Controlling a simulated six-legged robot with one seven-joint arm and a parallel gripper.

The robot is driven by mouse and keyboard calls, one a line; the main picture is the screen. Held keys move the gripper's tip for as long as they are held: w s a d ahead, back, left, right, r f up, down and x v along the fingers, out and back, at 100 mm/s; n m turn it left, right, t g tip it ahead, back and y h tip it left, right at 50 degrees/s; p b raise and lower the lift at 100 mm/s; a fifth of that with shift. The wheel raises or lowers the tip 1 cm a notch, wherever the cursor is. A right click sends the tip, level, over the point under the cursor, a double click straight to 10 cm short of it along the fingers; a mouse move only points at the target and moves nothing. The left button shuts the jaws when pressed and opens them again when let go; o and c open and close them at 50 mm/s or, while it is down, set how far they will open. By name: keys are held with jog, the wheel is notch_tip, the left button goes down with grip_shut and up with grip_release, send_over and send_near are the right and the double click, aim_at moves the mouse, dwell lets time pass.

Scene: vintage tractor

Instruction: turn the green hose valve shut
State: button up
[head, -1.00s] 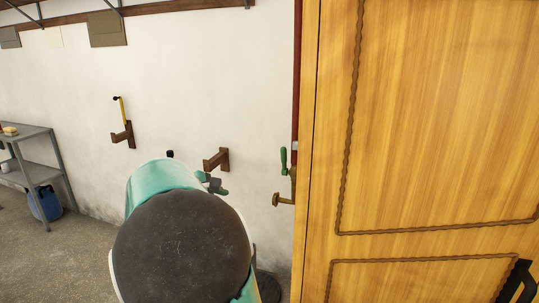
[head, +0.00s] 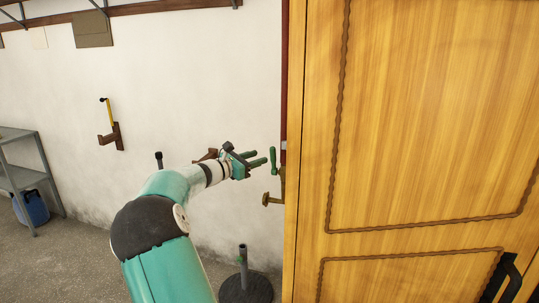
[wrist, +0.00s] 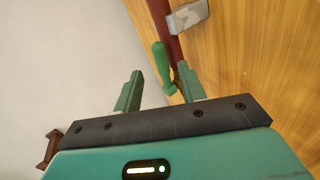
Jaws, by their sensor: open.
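The green hose valve handle (head: 273,160) stands upright on a brass tap (head: 271,199) on the red pipe (head: 284,100), close beside the wooden cabinet. In the wrist view the green handle (wrist: 161,62) shows beyond and between my two fingers. My gripper (head: 260,157) is open and empty, just left of the handle in the head view, with its fingers pointing toward it. It also shows in the wrist view (wrist: 160,88). I cannot tell whether a finger touches the handle. The tap body is mostly hidden in the wrist view.
The wooden cabinet (head: 420,130) stands immediately right of the valve. A wooden wall bracket (head: 207,155) is partly hidden behind my arm. Another bracket (head: 112,138) is further left. A round black stand (head: 246,288) is on the floor below. A metal shelf (head: 25,178) is at far left.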

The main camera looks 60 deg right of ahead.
aim_at(273, 161)
jog(key=x, duration=0.6)
jog(key=shift+d, duration=0.2)
grip_shut()
